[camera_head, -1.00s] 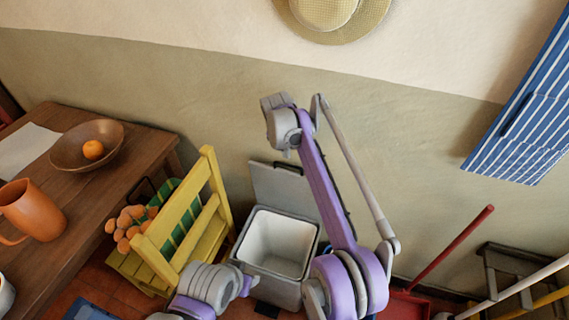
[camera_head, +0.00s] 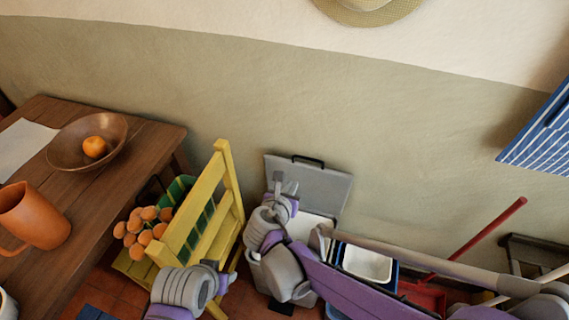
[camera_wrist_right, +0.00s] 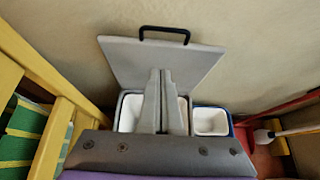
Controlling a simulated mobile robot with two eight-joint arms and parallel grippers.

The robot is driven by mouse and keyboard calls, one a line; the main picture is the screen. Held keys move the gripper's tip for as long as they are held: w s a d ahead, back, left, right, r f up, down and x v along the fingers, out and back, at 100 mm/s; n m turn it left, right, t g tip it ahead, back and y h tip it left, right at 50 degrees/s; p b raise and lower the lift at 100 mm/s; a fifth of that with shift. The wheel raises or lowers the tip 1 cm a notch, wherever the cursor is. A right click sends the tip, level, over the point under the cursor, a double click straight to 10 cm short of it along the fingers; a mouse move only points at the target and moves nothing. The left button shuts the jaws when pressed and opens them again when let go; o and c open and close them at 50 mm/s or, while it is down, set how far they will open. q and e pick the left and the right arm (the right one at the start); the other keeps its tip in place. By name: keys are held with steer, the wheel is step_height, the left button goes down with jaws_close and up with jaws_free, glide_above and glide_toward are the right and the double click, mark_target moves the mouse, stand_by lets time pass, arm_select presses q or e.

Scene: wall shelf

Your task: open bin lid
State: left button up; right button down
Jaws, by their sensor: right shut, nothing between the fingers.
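The grey bin's lid (camera_head: 325,186) stands raised and tilted back near the wall, with a black handle on its top edge. It also shows in the wrist view (camera_wrist_right: 190,65). The bin's white inside (camera_wrist_right: 130,115) shows beneath it; in the head view my right arm hides most of the bin (camera_head: 256,275). My right gripper (camera_head: 278,183) is shut and empty, in front of the lid. In the wrist view its fingers (camera_wrist_right: 160,75) stand together before the lid; I cannot tell whether they touch it.
A yellow chair (camera_head: 208,215) stands close left of the bin, beside a wooden table (camera_head: 125,190). A smaller blue bin with white inside (camera_head: 367,264) stands to the right. A red dustpan (camera_head: 425,296) and brooms lie further right.

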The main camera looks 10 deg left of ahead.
steer(key=s, duration=0.1)
steer(key=b, duration=0.1)
glide_toward(308, 158)
steer(key=w+f, duration=0.4)
steer(key=f, duration=0.1)
steer(key=shift+w+d, duration=0.4)
steer(key=shift+d, duration=0.05)
steer(key=shift+w+d+r, duration=0.1)
steer(key=shift+w+d, duration=0.1)
steer(key=shift+w, duration=0.8)
steer(key=shift+w+d+r, duration=0.15)
steer(key=shift+w, duration=0.8)
steer(key=shift+s, duration=0.1)
